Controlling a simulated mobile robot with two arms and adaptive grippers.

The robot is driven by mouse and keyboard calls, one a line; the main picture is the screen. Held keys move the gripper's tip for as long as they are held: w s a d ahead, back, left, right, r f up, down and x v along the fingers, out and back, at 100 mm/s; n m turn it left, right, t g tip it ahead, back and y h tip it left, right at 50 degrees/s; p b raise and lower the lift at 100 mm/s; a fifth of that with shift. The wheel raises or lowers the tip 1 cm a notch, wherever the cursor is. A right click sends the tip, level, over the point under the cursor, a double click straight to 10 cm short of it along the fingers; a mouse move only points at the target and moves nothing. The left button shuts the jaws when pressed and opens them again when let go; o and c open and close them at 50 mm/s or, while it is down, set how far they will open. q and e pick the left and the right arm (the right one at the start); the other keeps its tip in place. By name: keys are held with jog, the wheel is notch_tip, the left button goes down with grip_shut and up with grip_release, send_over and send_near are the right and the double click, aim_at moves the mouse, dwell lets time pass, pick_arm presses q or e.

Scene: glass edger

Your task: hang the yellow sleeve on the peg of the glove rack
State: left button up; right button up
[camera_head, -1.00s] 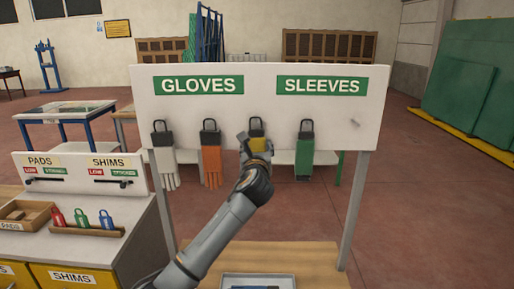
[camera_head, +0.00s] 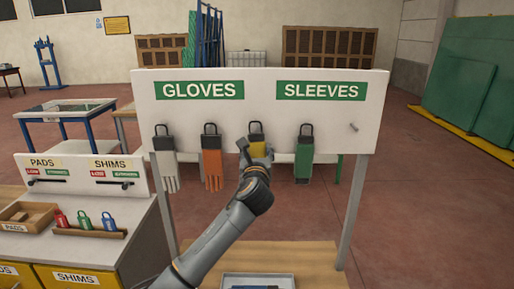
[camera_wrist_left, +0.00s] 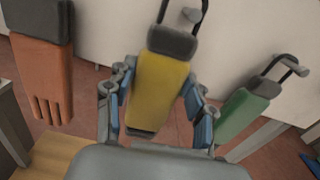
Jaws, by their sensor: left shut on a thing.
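The yellow sleeve (camera_head: 257,149) has a dark cuff and loop and is upright at the glove rack (camera_head: 262,105), left of the green sleeve. It also shows in the left wrist view (camera_wrist_left: 157,92). My left gripper (camera_head: 255,157) is shut on its body; its blue-padded fingers (camera_wrist_left: 160,112) are on both sides. In the left wrist view the loop is beside a peg (camera_wrist_left: 192,14); I cannot tell whether the peg is through it. A bare peg (camera_head: 353,127) sticks out at the board's right. My right gripper is not in view.
A white glove (camera_head: 166,160), an orange glove (camera_head: 211,160) and the green sleeve (camera_head: 304,158) hang close by. A tray (camera_head: 258,281) lies on the wooden shelf below. A pads and shims bench (camera_head: 90,225) stands at left.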

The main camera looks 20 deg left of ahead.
aim_at(257, 151)
pick_arm(q)
jog(key=shift+p+v, duration=1.3)
jog(key=shift+v, duration=0.8)
jog(key=shift+s+d+p, duration=0.2)
jog(key=shift+s+p, duration=0.15)
jog(key=shift+s, duration=0.35)
